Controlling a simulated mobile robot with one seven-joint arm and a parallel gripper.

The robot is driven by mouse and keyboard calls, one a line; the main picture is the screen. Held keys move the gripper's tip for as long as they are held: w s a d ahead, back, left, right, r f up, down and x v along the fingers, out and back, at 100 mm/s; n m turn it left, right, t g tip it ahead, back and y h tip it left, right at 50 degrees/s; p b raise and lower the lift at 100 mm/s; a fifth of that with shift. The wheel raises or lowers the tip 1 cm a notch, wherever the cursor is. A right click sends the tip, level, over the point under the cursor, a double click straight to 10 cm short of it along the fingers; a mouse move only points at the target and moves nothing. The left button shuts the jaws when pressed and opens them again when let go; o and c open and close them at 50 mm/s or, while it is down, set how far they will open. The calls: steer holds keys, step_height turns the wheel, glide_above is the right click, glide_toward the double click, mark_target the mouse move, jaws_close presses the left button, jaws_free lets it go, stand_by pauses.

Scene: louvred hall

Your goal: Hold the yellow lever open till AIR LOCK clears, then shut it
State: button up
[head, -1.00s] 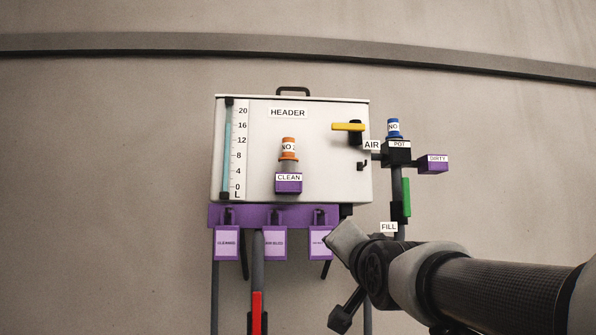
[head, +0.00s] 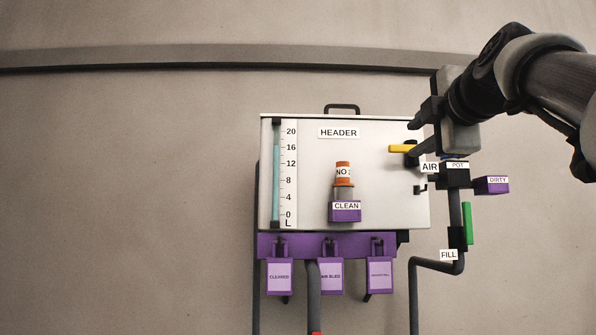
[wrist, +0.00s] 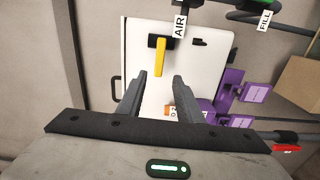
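The yellow lever (head: 401,149) lies level on the right part of the white HEADER panel (head: 300,200), pointing left from its dark pivot. In the wrist view the lever (wrist: 159,58) lies ahead, between the lines of the two fingers. My gripper (head: 413,142) is in front of the panel's upper right, close to the lever; the wrist view shows its fingers (wrist: 160,80) apart and nothing between them. I cannot tell whether a finger touches the lever. The AIR label (head: 429,168) sits just below right of the lever. No AIR LOCK sign is readable.
A sight gauge (head: 276,175) stands at the panel's left. Purple tags (head: 279,277) hang below. The POT (head: 456,175), DIRTY box (head: 491,185) and green handle (head: 467,223) are at right. A red handle (wrist: 286,148) shows in the wrist view.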

mark_target(401, 148)
steer(key=w+p, duration=0.1)
steer(key=w, duration=0.1)
steer(key=w+p, duration=0.2)
steer(key=w, duration=0.1)
steer(key=w+p, duration=0.2)
steer(key=w, duration=0.1)
steer(key=shift+w+r, duration=0.2)
steer(key=shift+r, duration=0.15)
steer(key=shift+f+b, duration=0.3)
steer(key=shift+w, duration=0.75)
steer(key=shift+c, duration=0.5)
jaws_close()
